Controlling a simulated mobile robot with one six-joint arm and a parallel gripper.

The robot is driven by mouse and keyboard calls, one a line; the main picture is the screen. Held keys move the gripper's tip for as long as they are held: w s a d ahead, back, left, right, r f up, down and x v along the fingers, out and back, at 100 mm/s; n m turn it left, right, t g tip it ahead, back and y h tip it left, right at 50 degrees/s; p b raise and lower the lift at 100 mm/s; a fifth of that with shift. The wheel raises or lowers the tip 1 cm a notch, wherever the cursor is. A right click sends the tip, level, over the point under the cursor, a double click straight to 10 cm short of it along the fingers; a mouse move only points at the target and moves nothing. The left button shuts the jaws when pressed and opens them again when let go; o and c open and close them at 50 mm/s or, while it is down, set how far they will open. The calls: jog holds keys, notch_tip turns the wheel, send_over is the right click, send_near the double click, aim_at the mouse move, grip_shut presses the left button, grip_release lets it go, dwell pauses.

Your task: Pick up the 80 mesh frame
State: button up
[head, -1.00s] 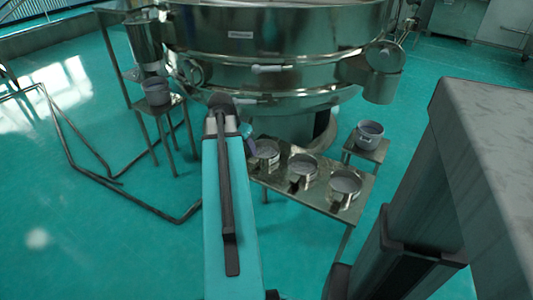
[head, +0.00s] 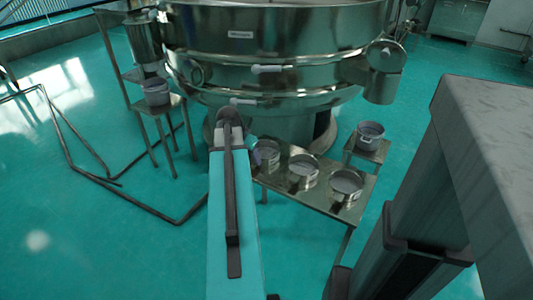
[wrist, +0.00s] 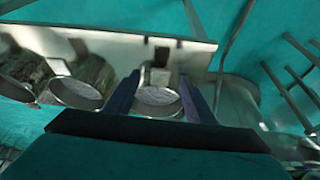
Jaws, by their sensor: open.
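Three round metal mesh frames stand in a row on a low steel table (head: 287,190). In the head view they are the left frame (head: 266,153), the middle frame (head: 303,170) and the right frame (head: 346,183). No mesh number is readable, so I cannot tell which is the 80 mesh. In the wrist view my gripper (wrist: 157,97) is open, with a dark finger to each side of one frame (wrist: 157,101). I cannot tell whether they touch it. This appears to be the left frame. My arm mostly hides the gripper in the head view.
The large sieve machine (head: 270,50) stands close behind the table. Small stands hold a grey pot at left (head: 156,92) and another at right (head: 370,134). A dark floor pipe frame (head: 75,145) lies at left. Open green floor lies in front.

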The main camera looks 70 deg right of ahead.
jog(key=shift+d+b+x, duration=0.2)
jog(key=shift+b+x, duration=0.5)
jog(key=shift+x, duration=1.9)
jog(key=shift+s+r, duration=0.15)
jog(key=shift+s, duration=0.05)
jog(key=c, duration=1.2)
